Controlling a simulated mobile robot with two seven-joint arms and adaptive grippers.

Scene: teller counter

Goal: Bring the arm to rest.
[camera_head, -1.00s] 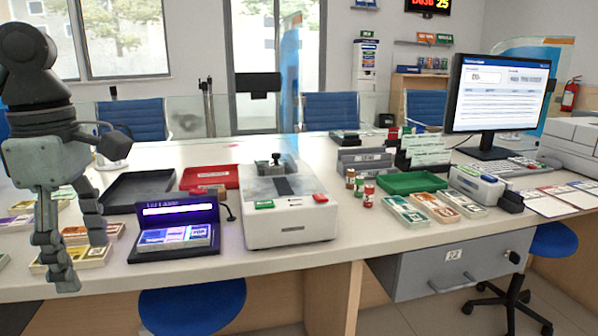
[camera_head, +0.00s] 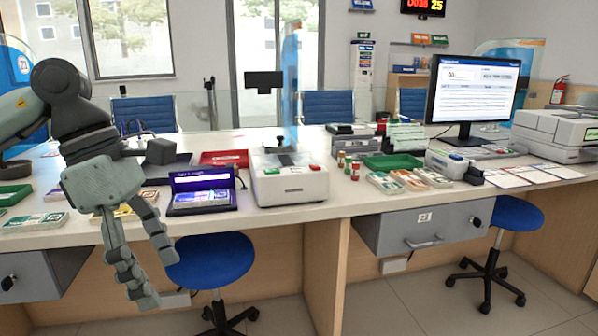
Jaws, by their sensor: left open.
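My left gripper (camera_head: 150,272) comes in from the left, with its arm reaching over the left part of the counter (camera_head: 345,205). Its grey fingers point down in front of the counter's front edge, spread apart, with nothing between them. Behind it on the counter lie banded note stacks (camera_head: 38,221), partly hidden by the gripper. My right gripper does not show.
A lit purple note checker (camera_head: 203,195) and a white counting machine (camera_head: 290,184) stand right of the gripper. Red (camera_head: 222,157) and green (camera_head: 393,162) trays, a monitor (camera_head: 473,95) and a printer (camera_head: 553,135) are farther off. Blue stools (camera_head: 211,258) stand below the counter's edge.

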